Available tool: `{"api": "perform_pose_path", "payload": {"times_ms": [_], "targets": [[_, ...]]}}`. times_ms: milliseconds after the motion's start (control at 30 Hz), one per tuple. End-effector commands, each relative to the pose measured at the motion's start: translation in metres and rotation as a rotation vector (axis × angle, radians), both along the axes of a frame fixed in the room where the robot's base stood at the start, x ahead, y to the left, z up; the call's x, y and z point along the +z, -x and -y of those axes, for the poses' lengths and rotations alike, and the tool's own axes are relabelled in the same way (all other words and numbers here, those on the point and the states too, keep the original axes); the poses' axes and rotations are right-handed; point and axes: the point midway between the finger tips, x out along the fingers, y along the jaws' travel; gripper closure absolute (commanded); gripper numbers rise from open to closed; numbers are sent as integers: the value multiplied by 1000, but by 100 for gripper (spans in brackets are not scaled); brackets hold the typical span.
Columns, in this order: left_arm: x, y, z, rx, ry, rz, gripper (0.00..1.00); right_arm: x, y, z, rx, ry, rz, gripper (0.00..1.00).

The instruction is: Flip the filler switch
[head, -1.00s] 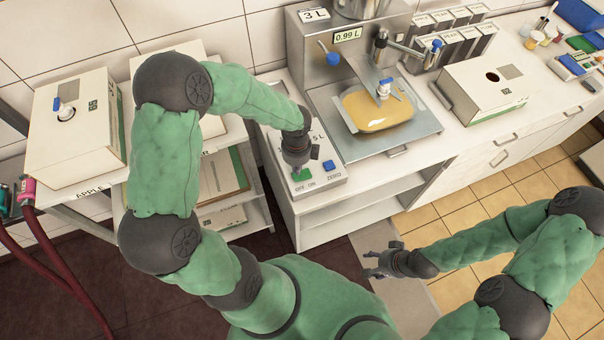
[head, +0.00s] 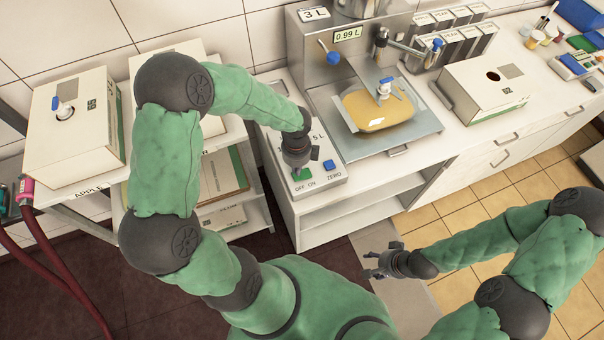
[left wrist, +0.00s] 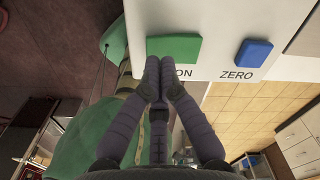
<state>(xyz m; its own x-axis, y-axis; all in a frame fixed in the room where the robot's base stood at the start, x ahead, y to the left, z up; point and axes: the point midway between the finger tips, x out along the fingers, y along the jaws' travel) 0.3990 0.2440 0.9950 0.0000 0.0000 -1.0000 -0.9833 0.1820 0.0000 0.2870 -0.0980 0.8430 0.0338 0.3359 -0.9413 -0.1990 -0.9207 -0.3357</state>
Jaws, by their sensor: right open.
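The filler switch is a green rocker (head: 303,174) on the front of the white control box, with OFF and ON printed below it. In the left wrist view the green switch (left wrist: 174,48) is at the top, with ON readable under its right part; my fingers cover the OFF label. My left gripper (head: 297,170) points down at the switch. Its fingertips (left wrist: 159,62) are together and empty, overlapping the switch's lower edge; I cannot tell whether they touch it. My right gripper (head: 370,265) is open and empty, low over the floor, away from the counter.
A blue ZERO button (head: 329,165) sits right of the switch. Behind it are the metal filler (head: 350,65) and a bag of yellow liquid (head: 376,108) on a steel tray (head: 420,127). White boxes (head: 70,128) stand on the left shelf; another box (head: 487,88) is on the right counter.

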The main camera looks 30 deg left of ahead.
Motion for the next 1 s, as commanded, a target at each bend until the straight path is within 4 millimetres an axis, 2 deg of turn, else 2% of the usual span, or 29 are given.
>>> {"api": "perform_pose_path", "payload": {"times_ms": [1000], "targets": [[-14, 0, 0, 0, 0, 0, 100, -10, 0, 0, 0, 0, 0, 44]]}}
